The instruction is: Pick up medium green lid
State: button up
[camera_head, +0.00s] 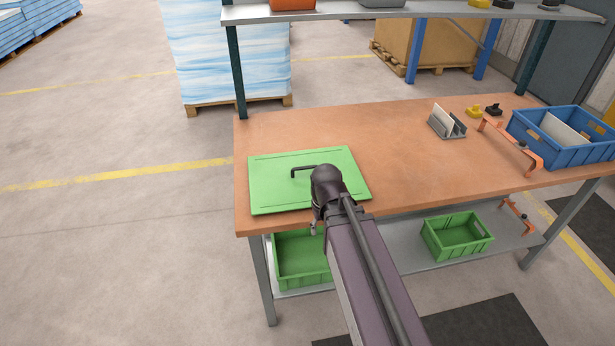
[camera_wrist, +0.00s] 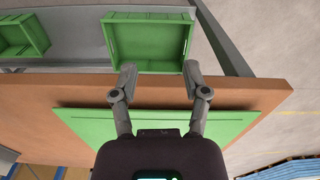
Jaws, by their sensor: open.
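The green lid (camera_head: 272,190) lies flat on the left end of the brown workbench, near its front edge. In the wrist view the lid (camera_wrist: 85,125) lies behind the fingers, and the fingertips reach past the table edge in the picture. In the head view my wrist covers the lid's right front part and most of the gripper.
Green crates (camera_head: 300,258) (camera_head: 457,236) stand on the grey shelf below the bench. A blue crate (camera_head: 560,150), orange clamp (camera_head: 510,145) and grey holder (camera_head: 447,122) are on the right of the bench. An upper shelf (camera_head: 350,10) spans the back. The bench middle (camera_head: 395,145) is clear.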

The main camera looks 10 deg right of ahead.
jog(key=w+r+n+p, duration=0.6)
jog(key=w+n, duration=0.2)
jog(key=w, duration=0.5)
notch_tip(320, 180, up, 6)
jog(key=n+t+p, duration=0.2)
jog(key=n+p, duration=0.4)
jog(key=n, duration=0.3)
send_over(307, 167)
jog(key=s, duration=0.2)
jog(key=shift+w+r, duration=0.15)
jog(key=shift+w, duration=0.05)
jog(key=shift+b, duration=0.35)
jog(key=f+b, duration=0.2)
jog(key=w+f+b, duration=0.1)
jog(key=f+b, duration=0.5)
jog(key=shift+w+f, duration=0.25)
jog(key=shift+w, duration=0.05)
